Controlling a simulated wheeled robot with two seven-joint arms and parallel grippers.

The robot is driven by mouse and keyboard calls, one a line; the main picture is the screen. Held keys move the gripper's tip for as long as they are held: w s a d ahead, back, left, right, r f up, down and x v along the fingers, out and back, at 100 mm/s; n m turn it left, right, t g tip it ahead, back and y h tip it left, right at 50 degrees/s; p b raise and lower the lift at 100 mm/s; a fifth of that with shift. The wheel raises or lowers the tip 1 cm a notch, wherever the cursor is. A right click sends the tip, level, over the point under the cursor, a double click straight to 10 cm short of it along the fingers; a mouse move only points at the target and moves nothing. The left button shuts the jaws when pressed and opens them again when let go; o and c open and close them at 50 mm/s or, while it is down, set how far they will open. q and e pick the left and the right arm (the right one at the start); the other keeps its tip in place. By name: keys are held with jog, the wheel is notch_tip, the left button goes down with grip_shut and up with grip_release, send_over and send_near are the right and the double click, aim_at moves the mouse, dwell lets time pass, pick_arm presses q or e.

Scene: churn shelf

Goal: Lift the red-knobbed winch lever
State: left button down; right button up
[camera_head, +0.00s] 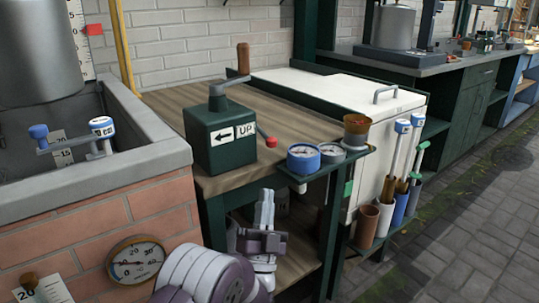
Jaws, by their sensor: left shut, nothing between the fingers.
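The winch is a dark green box (222,138) with a white arrow label and an "UP" label, standing on a wooden-topped bench. A crank with a brown wooden handle (243,58) rises from its top. The lever with a red knob (270,141) sticks out at the box's right side, low over the bench top. My left gripper (265,198) is in front of the bench, below the top's edge and below the red knob, apart from it. Its fingers point up and are shut with nothing between them. My right gripper is not in view.
Two round gauges (303,158) sit on a small ledge at the bench's front right corner, beside a brown cup (356,128). A brick-sided tank (95,235) stands to the left. A white chest (350,100) stands behind right. Paved floor at right is clear.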

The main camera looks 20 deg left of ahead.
aim_at(269, 168)
pick_arm(q)
jog(key=b+x, duration=0.1)
jog(key=x, duration=0.6)
jog(key=shift+w+r, duration=0.5)
jog(key=shift+r, duration=0.15)
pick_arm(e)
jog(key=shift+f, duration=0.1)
